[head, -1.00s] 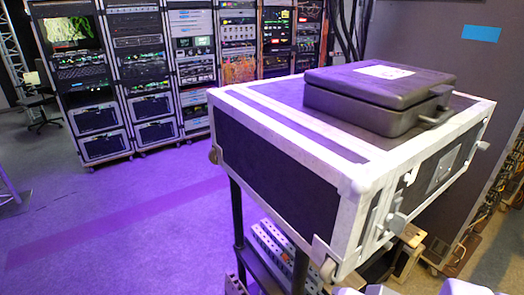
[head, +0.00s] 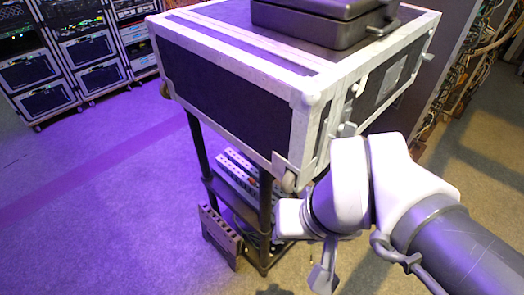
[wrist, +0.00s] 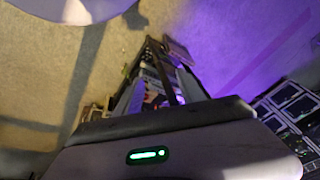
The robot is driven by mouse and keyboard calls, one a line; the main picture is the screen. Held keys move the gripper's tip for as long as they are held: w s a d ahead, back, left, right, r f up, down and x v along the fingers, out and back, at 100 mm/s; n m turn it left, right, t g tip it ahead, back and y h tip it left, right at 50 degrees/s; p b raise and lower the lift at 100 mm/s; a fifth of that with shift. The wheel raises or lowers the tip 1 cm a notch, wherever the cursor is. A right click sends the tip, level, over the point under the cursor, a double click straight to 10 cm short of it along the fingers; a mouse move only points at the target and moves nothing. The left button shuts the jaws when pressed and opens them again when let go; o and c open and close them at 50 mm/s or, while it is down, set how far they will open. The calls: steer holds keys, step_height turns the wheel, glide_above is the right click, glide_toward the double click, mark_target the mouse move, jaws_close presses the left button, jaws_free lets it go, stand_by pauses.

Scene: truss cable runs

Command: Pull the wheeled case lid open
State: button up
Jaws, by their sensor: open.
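The wheeled case (head: 222,85) is a large black box with pale metal edges, on a dark stand. A small caster (head: 288,182) shows at its lower near corner. Its top (head: 205,28) lies flat and looks shut. Latch-like fittings (head: 350,100) are on its right-hand side. In the wrist view the case itself is hard to make out.
A smaller black case (head: 310,28) with a handle sits on top of the big case. The stand (head: 265,225) holds several pale boxes on its shelves, and a slotted panel (head: 220,238) leans by its foot. Equipment racks (head: 80,55) stand far left. Floor at left is clear.

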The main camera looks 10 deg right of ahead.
step_height(320, 180, down, 2)
steer(key=s+n+g+h+p, duration=0.1)
steer(key=n+g+h, duration=0.2)
steer(key=n+g, duration=0.15)
steer(key=n+t+h+p, duration=0.3)
steer(key=n+t+h, duration=0.9)
steer(key=n, duration=1)
glide_toward(286, 180)
steer(key=b+x, duration=0.4)
steer(key=x, duration=0.4)
steer(key=shift+w+d+f+b, duration=0.1)
steer(key=shift+w+d+b, duration=0.15)
steer(key=shift+b, duration=0.05)
jaws_close()
